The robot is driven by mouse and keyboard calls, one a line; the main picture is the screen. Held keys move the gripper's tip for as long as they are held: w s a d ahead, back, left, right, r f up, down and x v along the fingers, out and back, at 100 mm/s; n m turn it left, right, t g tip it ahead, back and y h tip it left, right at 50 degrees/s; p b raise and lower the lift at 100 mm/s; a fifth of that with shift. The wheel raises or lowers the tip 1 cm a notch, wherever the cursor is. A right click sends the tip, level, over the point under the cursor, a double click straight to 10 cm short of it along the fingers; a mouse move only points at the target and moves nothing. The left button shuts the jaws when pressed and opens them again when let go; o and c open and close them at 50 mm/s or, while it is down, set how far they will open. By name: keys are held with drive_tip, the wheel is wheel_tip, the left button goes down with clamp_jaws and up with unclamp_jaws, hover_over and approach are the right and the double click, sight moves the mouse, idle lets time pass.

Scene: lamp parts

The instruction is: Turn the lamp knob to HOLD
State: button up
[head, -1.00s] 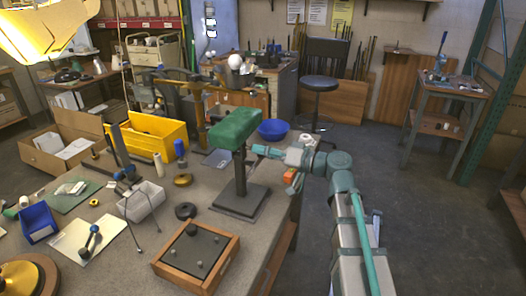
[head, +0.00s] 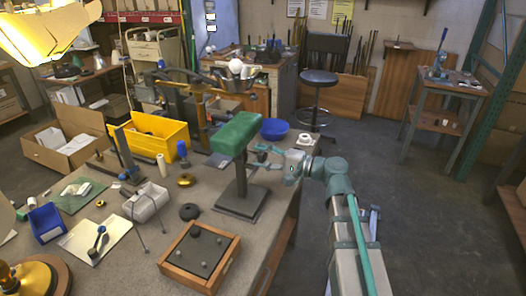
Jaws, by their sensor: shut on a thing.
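The desk lamp has a green head (head: 236,132), a dark upright post (head: 241,178) and a flat grey base (head: 243,205) standing on the workbench. My gripper (head: 261,157) reaches in from the right, level with the upper post and just under the right side of the green head. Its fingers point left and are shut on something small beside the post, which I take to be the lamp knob. The knob itself is too small and covered by the fingers to make out, and no HOLD marking or knob angle can be read.
A wooden box with a dark top (head: 200,257) stands in front of the lamp, and a black round piece (head: 189,212) lies left of its base. A yellow bin (head: 155,136) stands further left.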

drive_tip(key=shift+m+p, duration=0.65)
drive_tip(key=shift+m, duration=0.45)
drive_tip(key=o, duration=1.2)
drive_tip(key=shift+c, duration=0.2)
drive_tip(key=v, duration=1.2)
